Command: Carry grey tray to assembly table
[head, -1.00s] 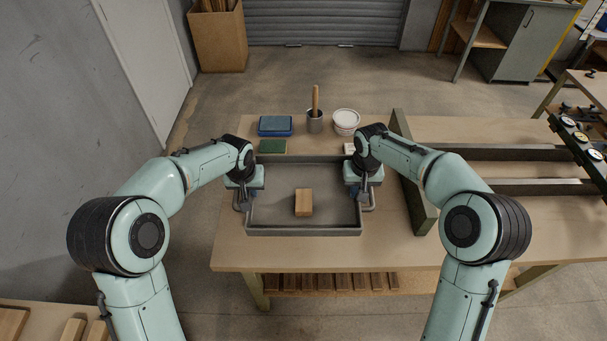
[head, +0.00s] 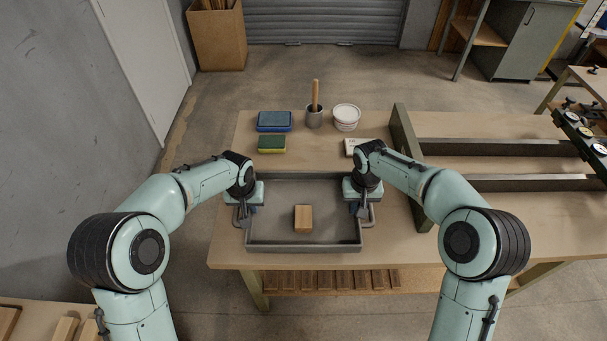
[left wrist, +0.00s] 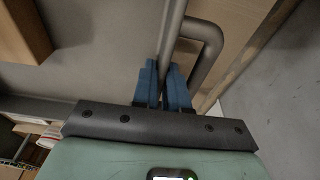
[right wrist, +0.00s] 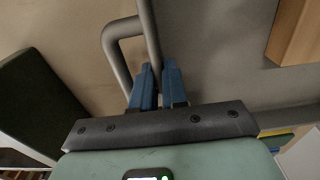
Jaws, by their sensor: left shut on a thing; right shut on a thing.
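The grey tray (head: 304,247) is at the near part of the wooden table (head: 400,250), level. I cannot tell whether it touches the tabletop. A small wooden block (head: 303,218) lies inside it. My left gripper (head: 243,216) is shut on the tray's left handle; the blue fingers pinch the grey bar in the left wrist view (left wrist: 165,85). My right gripper (head: 364,212) is shut on the right handle, and its blue fingers also show on the bar in the right wrist view (right wrist: 158,85). The arms hide parts of the side rims.
Behind the tray are a blue box (head: 274,121), a green sponge (head: 271,144), a cup with a brush (head: 314,117), a white tub (head: 346,117) and a white block (head: 350,147). Floor is open behind.

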